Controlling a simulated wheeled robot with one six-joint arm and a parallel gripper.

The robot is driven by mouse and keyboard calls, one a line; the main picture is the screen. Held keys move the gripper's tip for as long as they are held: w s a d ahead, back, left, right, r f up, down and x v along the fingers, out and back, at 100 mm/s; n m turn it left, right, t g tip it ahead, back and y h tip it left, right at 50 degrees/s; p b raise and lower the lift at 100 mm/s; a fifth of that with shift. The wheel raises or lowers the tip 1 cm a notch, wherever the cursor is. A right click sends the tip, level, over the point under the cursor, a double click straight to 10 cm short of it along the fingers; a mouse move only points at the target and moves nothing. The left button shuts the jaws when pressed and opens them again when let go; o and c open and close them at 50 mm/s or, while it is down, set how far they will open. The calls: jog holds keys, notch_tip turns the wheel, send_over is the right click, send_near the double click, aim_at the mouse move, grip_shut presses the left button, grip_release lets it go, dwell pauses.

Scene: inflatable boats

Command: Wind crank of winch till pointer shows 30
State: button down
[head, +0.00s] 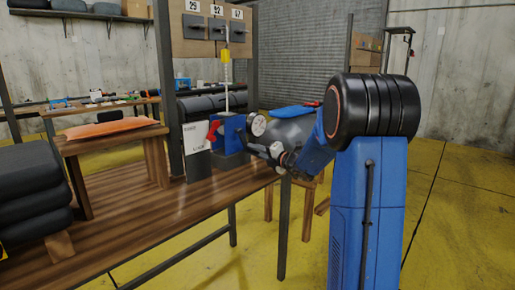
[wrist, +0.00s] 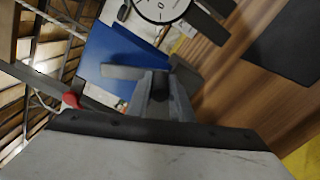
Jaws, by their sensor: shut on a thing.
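The blue winch (head: 231,134) stands on the wooden bench, and its blue body also fills the upper left of the wrist view (wrist: 115,55). Its round white dial (head: 258,125) faces me. In the wrist view the dial (wrist: 160,9) is cut off by the top edge, and I cannot read the pointer. My gripper (head: 270,152) is at the winch's near right side, below the dial. In the wrist view my gripper (wrist: 158,88) is shut on the crank (wrist: 122,73), a grey bar in front of the blue body. The jaws hide part of the crank.
A red lever (head: 212,131) sits on the winch's left, by a white sign (head: 196,136). The front of the bench (head: 165,215) is clear.

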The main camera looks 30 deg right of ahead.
jog(key=shift+s+a+f+m, duration=0.25)
jog(key=shift+a+f+m, duration=0.15)
jog(key=shift+a+m, duration=0.4)
jog(key=c, duration=1.6)
grip_release()
jog(key=shift+o, duration=0.2)
jog(key=shift+s+d, duration=0.1)
jog(key=shift+s+d+r, duration=0.1)
jog(key=shift+s, duration=0.15)
jog(key=v, duration=1.6)
jog(key=shift+s, duration=0.4)
jog(key=shift+d, duration=0.1)
